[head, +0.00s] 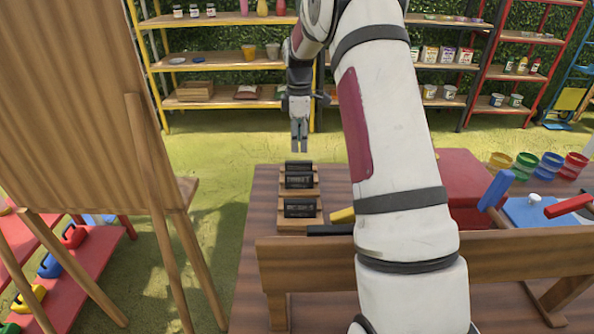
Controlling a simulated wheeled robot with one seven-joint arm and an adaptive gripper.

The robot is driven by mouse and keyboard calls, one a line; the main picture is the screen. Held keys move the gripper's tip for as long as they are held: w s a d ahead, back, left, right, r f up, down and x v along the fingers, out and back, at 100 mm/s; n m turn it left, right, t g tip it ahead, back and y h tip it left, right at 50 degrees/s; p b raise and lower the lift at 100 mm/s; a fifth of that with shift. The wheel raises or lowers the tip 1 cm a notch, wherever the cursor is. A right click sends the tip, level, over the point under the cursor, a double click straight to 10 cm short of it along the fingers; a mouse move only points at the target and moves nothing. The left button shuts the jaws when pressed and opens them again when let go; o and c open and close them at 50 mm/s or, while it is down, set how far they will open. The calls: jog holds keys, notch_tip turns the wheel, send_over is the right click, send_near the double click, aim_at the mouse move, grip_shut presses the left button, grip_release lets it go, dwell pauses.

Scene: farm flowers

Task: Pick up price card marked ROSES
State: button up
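Several small dark cards stand in a row on a light wooden holder (286,222) on the brown table. The front card (299,208), the middle card (299,181) and the back card (299,165) are black with faint lettering. The lettering is too small to read, so I cannot tell which one says ROSES. My gripper (299,150) points down and appears above or behind the back card. Its two fingers look close together, with nothing visible between them. I cannot tell its exact height above the cards.
A wooden easel-like board (75,90) stands at the left. A wooden rail (320,262) crosses the table's near side. Shelves (215,68) line the back.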

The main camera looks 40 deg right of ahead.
aim_at(299, 161)
jog(key=shift+s+f, duration=0.1)
jog(key=shift+f, duration=3.9)
jog(key=shift+c, duration=0.6)
grip_shut()
